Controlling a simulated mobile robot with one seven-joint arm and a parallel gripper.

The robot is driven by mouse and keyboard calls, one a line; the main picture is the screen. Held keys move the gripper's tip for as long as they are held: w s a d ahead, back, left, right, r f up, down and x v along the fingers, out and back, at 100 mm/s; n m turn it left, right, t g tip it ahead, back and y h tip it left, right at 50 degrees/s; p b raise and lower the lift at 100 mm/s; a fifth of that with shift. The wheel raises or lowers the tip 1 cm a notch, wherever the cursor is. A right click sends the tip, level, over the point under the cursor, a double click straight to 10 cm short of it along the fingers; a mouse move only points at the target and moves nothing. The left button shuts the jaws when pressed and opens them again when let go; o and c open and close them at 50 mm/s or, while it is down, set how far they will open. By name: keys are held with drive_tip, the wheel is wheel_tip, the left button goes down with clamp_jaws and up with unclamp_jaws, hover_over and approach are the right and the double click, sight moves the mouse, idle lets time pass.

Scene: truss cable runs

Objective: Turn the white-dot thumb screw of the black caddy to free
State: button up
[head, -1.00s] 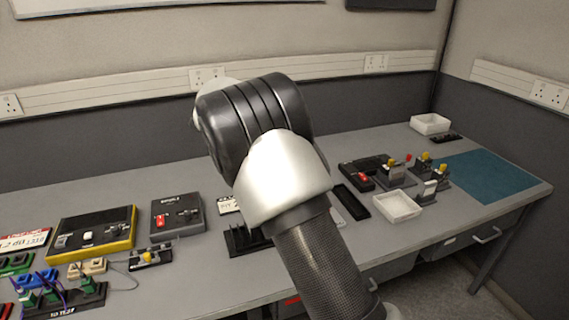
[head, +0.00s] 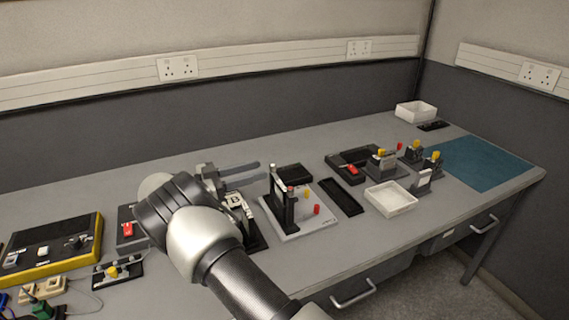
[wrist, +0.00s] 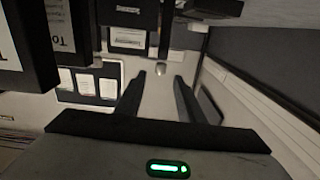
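I cannot pick out the black caddy or a white-dot thumb screw for certain. Several small dark fixtures with yellow or red knobs stand at the right of the bench, among them one dark fixture (head: 384,163) beside a black tray. My gripper (head: 262,174) is above the bench, left of a black upright frame (head: 279,200) on a grey plate. Its two fingers are apart with nothing between them, as the wrist view (wrist: 159,76) also shows. My arm hides part of the bench below it.
A white tray (head: 390,199) and a black flat tray (head: 341,196) lie right of the grey plate (head: 318,222). A blue mat (head: 487,163) covers the right end. A yellow-edged box (head: 52,248) sits at the left. In the wrist view, dark labelled blocks (wrist: 67,38) are close at upper left.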

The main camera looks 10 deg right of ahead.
sight(275, 171)
drive_tip(key=x, duration=1)
